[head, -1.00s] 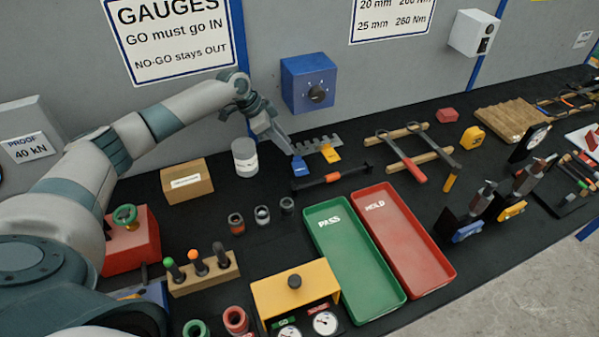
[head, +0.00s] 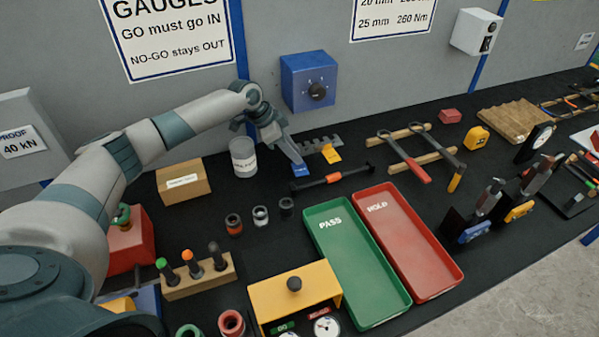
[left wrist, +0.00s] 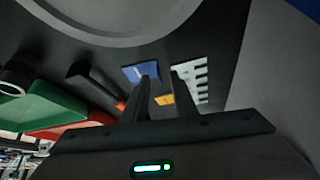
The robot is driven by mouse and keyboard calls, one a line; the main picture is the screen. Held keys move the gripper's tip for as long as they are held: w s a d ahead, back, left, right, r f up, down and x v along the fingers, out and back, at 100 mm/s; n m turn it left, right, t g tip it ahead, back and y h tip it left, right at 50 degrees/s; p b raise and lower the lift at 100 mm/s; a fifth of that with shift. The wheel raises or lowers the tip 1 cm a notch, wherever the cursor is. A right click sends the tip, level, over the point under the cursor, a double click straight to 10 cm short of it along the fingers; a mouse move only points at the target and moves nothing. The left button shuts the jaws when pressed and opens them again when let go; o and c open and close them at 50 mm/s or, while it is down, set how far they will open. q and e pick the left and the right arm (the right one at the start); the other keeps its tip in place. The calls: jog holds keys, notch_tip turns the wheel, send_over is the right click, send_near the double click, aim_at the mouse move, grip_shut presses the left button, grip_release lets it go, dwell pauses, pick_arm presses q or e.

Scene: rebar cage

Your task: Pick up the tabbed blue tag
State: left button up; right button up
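The blue tag (head: 300,170) lies on the black bench top beside a grey toothed gauge (head: 318,145). It also shows in the left wrist view (left wrist: 138,70), just beyond the tip of one finger. My left gripper (head: 297,159) is low over the bench, with its fingertips close to the tag. In the left wrist view its two fingers (left wrist: 163,77) stand apart with nothing held between them. I cannot tell whether a finger touches the tag. The tag's tab cannot be made out. My right gripper is not in view.
A yellow tag (head: 331,153) lies right of the blue tag. An orange-and-black handled tool (head: 332,178) lies just in front. A white tub (head: 243,157) stands left, and a blue box with a knob (head: 309,82) is on the wall behind. A green PASS tray (head: 355,262) lies nearer.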

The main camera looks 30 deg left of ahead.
pick_arm(q)
jog(key=shift+w+d+f, duration=0.1)
jog(key=shift+d+f, duration=0.05)
jog(key=shift+f, duration=0.15)
grip_shut()
